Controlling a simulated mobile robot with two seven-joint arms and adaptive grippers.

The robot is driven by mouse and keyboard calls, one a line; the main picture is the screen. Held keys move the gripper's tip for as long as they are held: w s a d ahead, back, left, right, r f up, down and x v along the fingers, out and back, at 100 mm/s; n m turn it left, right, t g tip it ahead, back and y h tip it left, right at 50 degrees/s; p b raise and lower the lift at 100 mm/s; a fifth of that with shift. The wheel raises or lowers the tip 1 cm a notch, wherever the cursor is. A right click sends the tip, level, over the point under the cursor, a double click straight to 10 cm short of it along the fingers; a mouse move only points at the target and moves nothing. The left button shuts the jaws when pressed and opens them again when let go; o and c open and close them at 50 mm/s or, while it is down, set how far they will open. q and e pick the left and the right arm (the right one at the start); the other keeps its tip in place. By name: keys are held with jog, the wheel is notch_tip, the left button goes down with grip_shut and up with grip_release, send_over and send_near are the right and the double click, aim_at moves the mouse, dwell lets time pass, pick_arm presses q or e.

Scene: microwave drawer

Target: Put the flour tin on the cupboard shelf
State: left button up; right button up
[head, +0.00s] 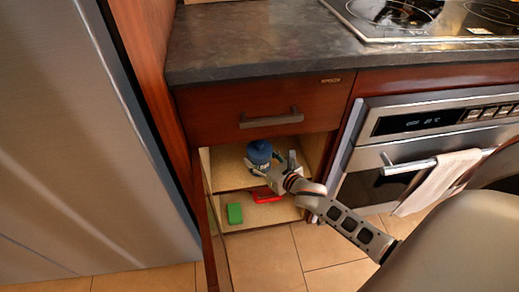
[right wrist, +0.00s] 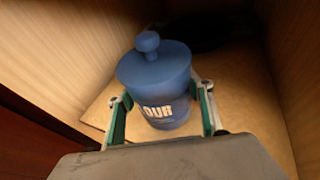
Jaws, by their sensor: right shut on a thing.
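The flour tin (head: 259,153) is blue with a knobbed lid and white lettering. My right gripper (head: 270,171) reaches into the open cupboard below the drawer and is shut on the tin. In the right wrist view the tin (right wrist: 157,85) stands upright between the two fingers of the gripper (right wrist: 162,112). The cupboard shelf (head: 225,175) lies under the tin; I cannot tell whether the tin's base touches it. My left gripper is not in view.
A green block-like item (head: 234,213) and a red item (head: 266,196) lie on the cupboard's lower level. A closed drawer (head: 262,110) is above the opening. The oven (head: 420,135) with a towel (head: 440,180) stands at right, a fridge (head: 60,130) at left.

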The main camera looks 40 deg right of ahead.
jog(key=shift+f, duration=0.25)
jog(key=o, duration=1.3)
jog(key=shift+c, duration=0.2)
jog(key=shift+s, duration=0.15)
jog(key=v, duration=1.1)
jog(key=shift+s+r, duration=0.2)
jog(key=shift+s, duration=0.1)
jog(key=shift+a, duration=0.1)
